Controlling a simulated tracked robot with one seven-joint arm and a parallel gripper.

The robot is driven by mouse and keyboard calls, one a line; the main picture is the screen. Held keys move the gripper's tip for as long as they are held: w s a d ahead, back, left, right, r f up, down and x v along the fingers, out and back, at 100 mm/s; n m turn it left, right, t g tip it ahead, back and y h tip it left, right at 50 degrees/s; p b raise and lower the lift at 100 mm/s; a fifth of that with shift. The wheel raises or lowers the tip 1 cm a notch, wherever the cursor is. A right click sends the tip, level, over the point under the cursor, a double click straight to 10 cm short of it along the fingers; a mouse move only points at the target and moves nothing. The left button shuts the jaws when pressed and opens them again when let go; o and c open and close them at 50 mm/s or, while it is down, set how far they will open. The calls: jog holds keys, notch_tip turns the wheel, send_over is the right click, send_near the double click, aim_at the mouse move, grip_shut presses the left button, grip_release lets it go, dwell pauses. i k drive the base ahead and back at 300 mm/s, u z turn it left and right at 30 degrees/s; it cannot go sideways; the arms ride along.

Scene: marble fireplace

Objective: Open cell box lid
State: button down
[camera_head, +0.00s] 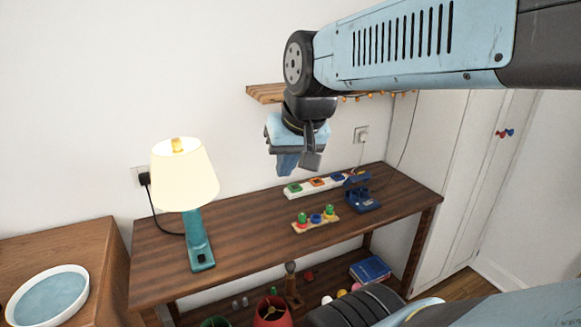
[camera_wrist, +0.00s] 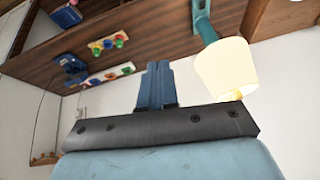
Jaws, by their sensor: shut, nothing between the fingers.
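My gripper (camera_head: 287,168) hangs above the back of the dark wooden table, in front of the white wall, with blue fingers pointing down. In the wrist view its fingers (camera_wrist: 156,66) are together and hold nothing. A long white box (camera_head: 316,187) with coloured squares on top lies at the back of the table, below and right of my gripper; it also shows in the wrist view (camera_wrist: 121,71). A dark blue device (camera_head: 361,197) stands at its right end and shows in the wrist view (camera_wrist: 72,66). I cannot tell for sure which is the cell box; no raised lid is clear.
A lit lamp (camera_head: 186,180) with a teal base stands on the table (camera_head: 250,258) at left. A wooden peg toy (camera_head: 316,224) lies in front of the white box. A wooden wall shelf (camera_head: 265,93) is behind my arm. A blue book (camera_head: 370,268) lies on the lower shelf.

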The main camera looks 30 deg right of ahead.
aim_at(365, 176)
jog(key=z, duration=1)
jog(key=k, duration=0.85)
jog(key=u, duration=0.2)
jog(key=i, duration=1)
jog(key=u, duration=0.05)
